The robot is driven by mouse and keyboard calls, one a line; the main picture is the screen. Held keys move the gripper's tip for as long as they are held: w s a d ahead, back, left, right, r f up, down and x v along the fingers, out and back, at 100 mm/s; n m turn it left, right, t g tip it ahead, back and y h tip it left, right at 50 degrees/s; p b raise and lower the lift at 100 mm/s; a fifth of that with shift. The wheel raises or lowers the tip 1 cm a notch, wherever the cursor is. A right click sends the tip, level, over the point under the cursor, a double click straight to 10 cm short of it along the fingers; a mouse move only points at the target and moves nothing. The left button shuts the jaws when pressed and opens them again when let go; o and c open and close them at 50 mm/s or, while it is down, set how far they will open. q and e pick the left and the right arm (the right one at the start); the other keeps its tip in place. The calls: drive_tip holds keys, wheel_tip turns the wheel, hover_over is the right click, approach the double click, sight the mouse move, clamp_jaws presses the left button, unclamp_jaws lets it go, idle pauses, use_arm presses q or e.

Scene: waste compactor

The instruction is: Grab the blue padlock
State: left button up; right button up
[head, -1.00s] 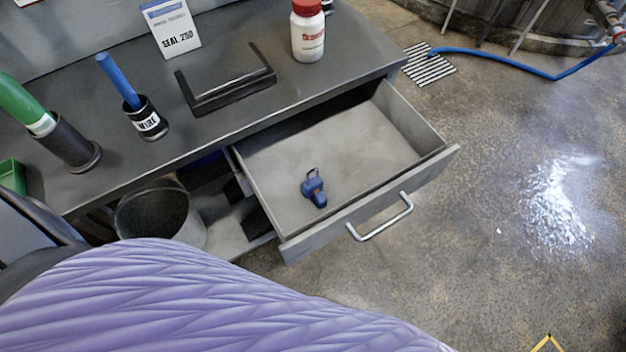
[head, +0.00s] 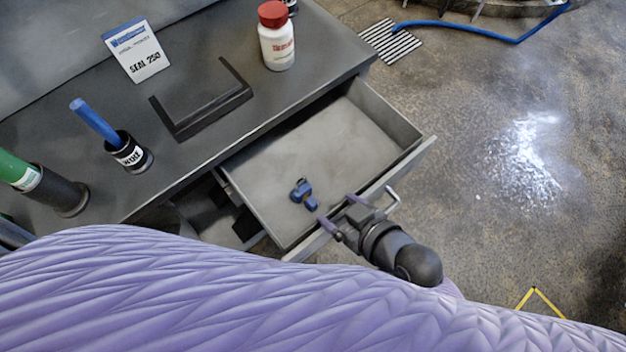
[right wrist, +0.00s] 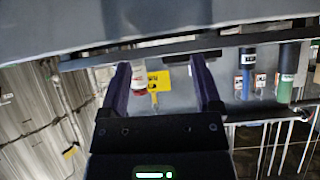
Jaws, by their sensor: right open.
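The blue padlock (head: 303,194) lies in the open grey drawer (head: 362,104), towards its left front part. My right gripper (head: 340,211) is over the drawer's front edge beside the handle, just right of and nearer than the padlock. Its jaws are open and empty, apart from the padlock. In the right wrist view both fingers (right wrist: 160,78) are spread, and I cannot make out the padlock there. My left gripper is not in view.
The drawer's front panel and metal handle (head: 388,203) are close to my right gripper. On the dark bench (head: 300,100) stand a red-capped white bottle (head: 277,38), a black bracket (head: 203,105), a sign card (head: 136,52) and holders with blue and green tubes.

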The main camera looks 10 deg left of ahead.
drive_tip(key=shift+w+a+n+t+y, duration=0.1)
drive_tip(key=shift+n+t+y, duration=0.2)
drive_tip(key=shift+w+a+f, duration=0.2)
drive_tip(key=b, duration=0.4)
hover_over(307, 186)
drive_tip(key=s, duration=0.2)
drive_tip(key=f, duration=0.4)
drive_tip(key=shift+d, duration=0.25)
drive_tip(key=shift+w+a, duration=0.1)
drive_tip(key=shift+a, duration=0.05)
drive_tip(key=shift+p, duration=0.3)
clamp_jaws()
